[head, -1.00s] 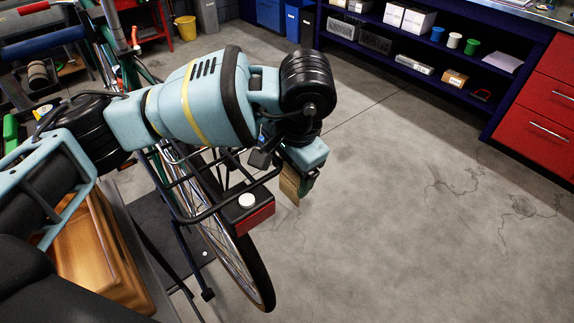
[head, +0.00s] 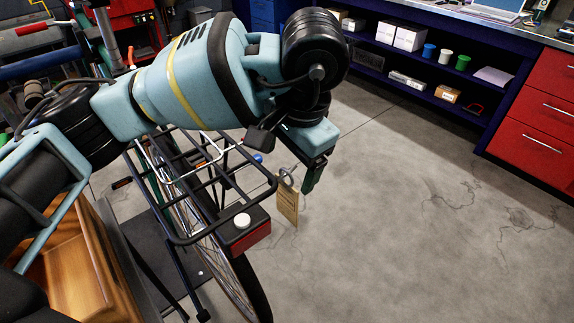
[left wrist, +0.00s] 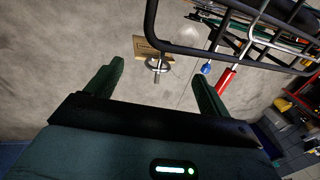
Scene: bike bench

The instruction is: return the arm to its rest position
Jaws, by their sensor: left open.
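My left arm (head: 190,75) reaches in from the left over the rear of a bicycle. Its left gripper (head: 312,176) points down beside the bike's rear rack, partly hidden by its own wrist. In the left wrist view the two dark green fingers (left wrist: 155,92) are spread apart with nothing between their tips. A tan tag (head: 288,207) with a grey metal ring (head: 286,178) is just left of the gripper. The tag (left wrist: 150,48) and ring also show beyond the fingertips, apart from them. What the tag hangs from is unclear. My right gripper is out of view.
The black rear rack (head: 190,195) with a red rear light (head: 250,236) is close to the gripper. A wooden box (head: 75,265) stands at lower left. Blue shelves (head: 400,75) and red drawers (head: 540,110) line the back. The floor at right is clear.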

